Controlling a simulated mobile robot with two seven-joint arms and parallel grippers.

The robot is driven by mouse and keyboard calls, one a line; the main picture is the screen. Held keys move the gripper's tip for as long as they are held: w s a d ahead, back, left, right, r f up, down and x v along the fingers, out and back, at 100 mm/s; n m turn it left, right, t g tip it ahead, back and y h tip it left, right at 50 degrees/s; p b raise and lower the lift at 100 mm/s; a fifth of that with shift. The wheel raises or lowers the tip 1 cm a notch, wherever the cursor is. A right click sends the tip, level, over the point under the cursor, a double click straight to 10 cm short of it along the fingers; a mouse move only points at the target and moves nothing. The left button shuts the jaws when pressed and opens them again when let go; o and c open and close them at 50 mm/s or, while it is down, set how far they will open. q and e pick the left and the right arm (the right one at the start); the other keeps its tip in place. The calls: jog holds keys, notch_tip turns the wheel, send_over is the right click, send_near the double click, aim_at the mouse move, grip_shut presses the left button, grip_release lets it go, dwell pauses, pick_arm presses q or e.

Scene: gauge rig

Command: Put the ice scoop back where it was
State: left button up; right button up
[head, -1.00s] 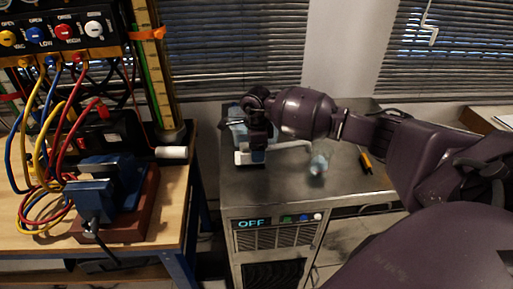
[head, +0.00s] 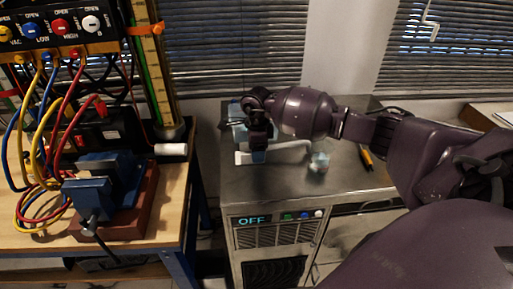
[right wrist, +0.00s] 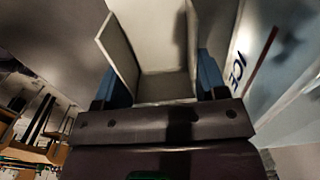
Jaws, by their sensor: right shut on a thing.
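My right gripper (head: 257,153) reaches in from the right over the metal-topped cabinet, pointing down. In the right wrist view the scoop (right wrist: 165,87) is a pale open-ended trough with upright sides between the blue fingertips (right wrist: 163,85). A pale blue container (head: 237,112) is partly hidden behind the gripper. A pale wall lettered "ICE" (right wrist: 238,67) stands close to the right of the scoop in the wrist view. My left gripper is out of view.
A small pale blue object (head: 319,162) and an orange-and-black tool (head: 366,158) are on the cabinet top (head: 290,185). Left, across a gap, a wooden bench holds a blue vise (head: 100,185), hoses and a gauge panel (head: 60,28). The cabinet's front display reads OFF.

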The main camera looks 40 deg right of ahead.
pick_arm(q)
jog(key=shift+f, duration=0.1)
pick_arm(e)
jog(key=shift+f, duration=0.1)
jog(key=o, duration=1)
notch_tip(320, 180, up, 4)
jog(key=shift+r, duration=0.1)
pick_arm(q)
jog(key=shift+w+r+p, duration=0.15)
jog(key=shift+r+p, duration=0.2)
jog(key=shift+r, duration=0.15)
pick_arm(e)
notch_tip(320, 180, up, 7)
